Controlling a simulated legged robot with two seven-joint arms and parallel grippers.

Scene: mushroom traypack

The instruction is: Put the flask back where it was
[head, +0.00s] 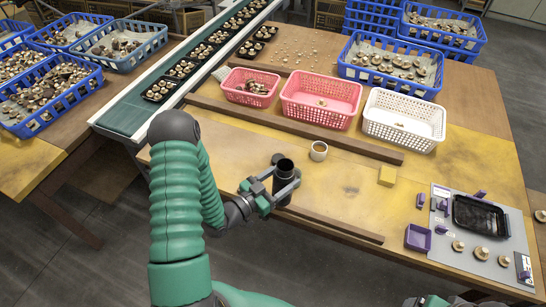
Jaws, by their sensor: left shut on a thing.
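The flask (284,174) is a dark, upright cylinder with an open top at the near middle of the table. My left gripper (283,186) is shut around it, with its fingers on both sides. The flask's lower end is close to the wooden strip along the table's near side; I cannot tell whether it touches the surface. My right gripper is not in view; only part of my arm shows at the bottom edge.
Pink baskets (342,118) and a white basket (398,142) stand behind a wooden rail (290,128). A grey mat (440,245) with a black tray (455,216) is at the right. A conveyor (130,118) runs at the left.

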